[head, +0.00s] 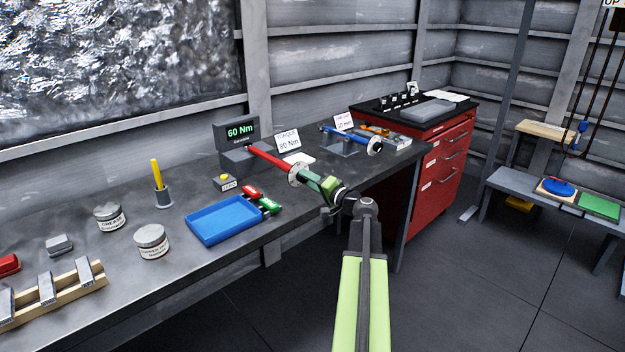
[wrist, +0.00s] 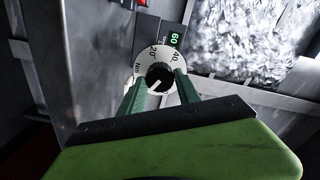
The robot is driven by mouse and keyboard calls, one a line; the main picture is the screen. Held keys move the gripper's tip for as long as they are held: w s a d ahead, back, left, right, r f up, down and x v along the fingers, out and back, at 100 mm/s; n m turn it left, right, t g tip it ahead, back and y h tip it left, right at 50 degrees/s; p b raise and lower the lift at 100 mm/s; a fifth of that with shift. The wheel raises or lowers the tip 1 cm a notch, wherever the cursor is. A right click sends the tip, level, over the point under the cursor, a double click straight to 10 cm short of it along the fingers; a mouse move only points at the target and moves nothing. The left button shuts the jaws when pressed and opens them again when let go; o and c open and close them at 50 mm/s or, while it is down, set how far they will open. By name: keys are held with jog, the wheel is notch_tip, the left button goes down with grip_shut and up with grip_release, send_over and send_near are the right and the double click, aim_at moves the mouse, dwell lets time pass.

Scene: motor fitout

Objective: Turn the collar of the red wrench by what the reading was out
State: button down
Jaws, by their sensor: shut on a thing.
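The red wrench (head: 268,158) lies with its far end at the grey tester (head: 238,148), whose green display reads 60 Nm. Its white dial (head: 296,175) faces my gripper (head: 312,181). In the wrist view the dial (wrist: 157,52) shows 20° and 40 marks around a black centre knob with a white pointer line, aimed to the lower left. My green fingers (wrist: 160,82) are shut on the collar, one on each side of the knob. Part of the collar is hidden by the fingers. A torque card (head: 288,144) behind the wrench appears to read 80 Nm.
A blue wrench (head: 350,137) rests on a stand to the right. A red drawer cabinet (head: 440,165) is beyond.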

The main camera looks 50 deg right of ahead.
jog(key=c, duration=0.9)
grip_release()
jog(key=shift+o, duration=0.2)
jog(key=shift+s, duration=0.1)
jog(key=s+a, duration=0.1)
jog(key=s, duration=1.6)
jog(key=shift+s+a, duration=0.1)
